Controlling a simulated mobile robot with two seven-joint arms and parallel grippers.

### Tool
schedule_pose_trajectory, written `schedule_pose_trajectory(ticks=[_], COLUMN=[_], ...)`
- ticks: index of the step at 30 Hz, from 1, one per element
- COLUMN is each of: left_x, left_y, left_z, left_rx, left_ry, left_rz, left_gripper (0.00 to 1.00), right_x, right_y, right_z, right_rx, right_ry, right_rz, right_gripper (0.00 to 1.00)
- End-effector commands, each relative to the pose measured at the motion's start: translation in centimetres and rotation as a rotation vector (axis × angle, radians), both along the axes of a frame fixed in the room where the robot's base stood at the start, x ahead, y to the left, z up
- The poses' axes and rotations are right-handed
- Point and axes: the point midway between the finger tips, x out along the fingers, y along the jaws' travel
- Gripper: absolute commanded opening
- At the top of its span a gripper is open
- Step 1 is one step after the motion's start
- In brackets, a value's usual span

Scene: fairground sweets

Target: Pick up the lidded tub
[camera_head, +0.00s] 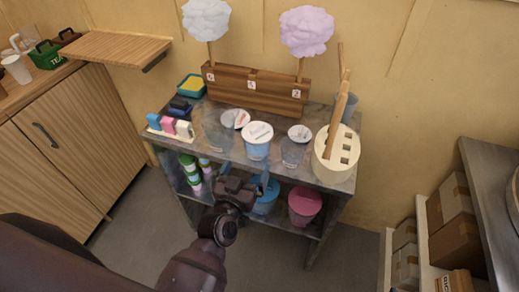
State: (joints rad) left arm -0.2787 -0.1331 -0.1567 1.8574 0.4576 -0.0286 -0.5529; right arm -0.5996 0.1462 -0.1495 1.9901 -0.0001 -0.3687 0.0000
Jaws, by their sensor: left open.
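A tub with a white lid and a light blue body (257,150) stands on the counter near its front edge, between two clear glass containers. My left gripper (246,173) is open, with bluish fingertips. In the picture it is just below this tub, in front of the counter's front edge; nothing shows between its fingers. On the shelf below, a blue tub (267,204) and a pink tub (304,206) stand side by side; my gripper partly hides the blue one. My right gripper is not in view.
A cream holder with slots and a wooden stick (336,169) stands at the counter's right end. A wooden stand (255,91) at the back holds two candyfloss sticks. Small coloured packs (168,126) are at the left. Boxes (452,230) fill a shelf at right.

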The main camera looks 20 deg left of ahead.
Motion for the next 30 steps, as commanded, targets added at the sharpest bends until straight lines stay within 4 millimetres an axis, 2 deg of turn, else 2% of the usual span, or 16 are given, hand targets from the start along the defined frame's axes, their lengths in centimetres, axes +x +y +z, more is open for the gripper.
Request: schedule_pose_trajectory(ticks=[5, 15, 23, 30], left_x=[0.4, 4.6, 6.1, 8.9], left_y=[0.2, 0.1, 0.0, 0.3], left_z=[0.3, 0.2, 0.2, -0.2], left_rx=[0.06, 0.063, 0.062, 0.062], left_ry=[-0.021, -0.019, -0.019, -0.019], left_rz=[0.012, 0.011, 0.01, 0.01], left_gripper=[1.0, 1.0, 1.0, 1.0], right_x=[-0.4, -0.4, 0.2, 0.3], right_y=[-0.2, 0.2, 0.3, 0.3], right_z=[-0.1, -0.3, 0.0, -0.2], right_rx=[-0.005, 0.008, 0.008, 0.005], right_ry=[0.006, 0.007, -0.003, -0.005], right_rz=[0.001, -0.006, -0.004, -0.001], right_gripper=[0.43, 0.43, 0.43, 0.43])
